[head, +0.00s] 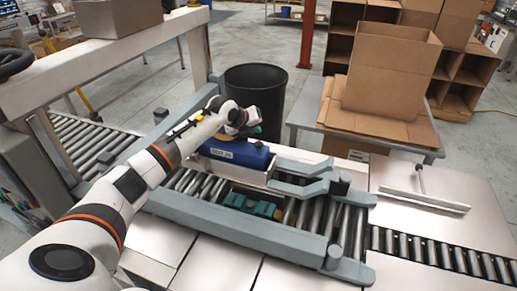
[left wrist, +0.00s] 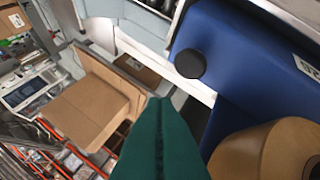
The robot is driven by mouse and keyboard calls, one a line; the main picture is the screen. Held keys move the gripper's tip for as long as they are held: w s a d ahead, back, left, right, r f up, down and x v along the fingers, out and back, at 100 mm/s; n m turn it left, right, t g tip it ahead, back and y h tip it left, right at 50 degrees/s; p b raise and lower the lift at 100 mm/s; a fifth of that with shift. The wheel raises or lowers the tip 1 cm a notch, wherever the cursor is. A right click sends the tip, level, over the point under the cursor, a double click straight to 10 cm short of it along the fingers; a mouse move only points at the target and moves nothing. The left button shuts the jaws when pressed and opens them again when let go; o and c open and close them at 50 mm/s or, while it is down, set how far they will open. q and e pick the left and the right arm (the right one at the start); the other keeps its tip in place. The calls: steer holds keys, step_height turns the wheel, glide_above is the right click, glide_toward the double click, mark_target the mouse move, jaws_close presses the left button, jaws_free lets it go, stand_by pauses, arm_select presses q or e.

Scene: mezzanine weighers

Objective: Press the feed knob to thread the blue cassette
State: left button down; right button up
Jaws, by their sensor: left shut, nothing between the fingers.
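A tan roll (left wrist: 268,155) sits beside the blue body, partly cut off by the picture edge. My left gripper (head: 255,130) is above and just behind the cassette. Its green fingers (left wrist: 158,108) are shut and empty, with their tips below and left of the knob in the wrist view, apart from it. My right gripper is out of view.
A teal-and-dark device (head: 252,206) lies on the rollers in front of the cassette. Grey rails (head: 235,228) border the conveyor. A black bin (head: 256,88) stands behind, and an open cardboard box (head: 390,75) stands at back right. The metal top at right is mostly clear.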

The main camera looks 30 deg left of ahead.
mark_target(259, 143)
arm_select(q)
steer(key=shift+f+b, duration=0.7)
steer(key=shift+f, duration=0.75)
steer(key=shift+f, duration=0.15)
stand_by(0.7)
steer(key=shift+f+b, duration=0.25)
steer(key=shift+b, duration=0.05)
steer(key=shift+s+d+f+b, duration=0.1)
steer(key=shift+f+b, duration=0.5)
steer(key=shift+f, duration=0.4)
stand_by(1.0)
steer(key=shift+r, duration=0.15)
steer(key=shift+r+p, duration=0.8)
steer(key=shift+r, duration=0.4)
steer(key=shift+r+p, duration=1.7)
steer(key=shift+r, duration=0.9)
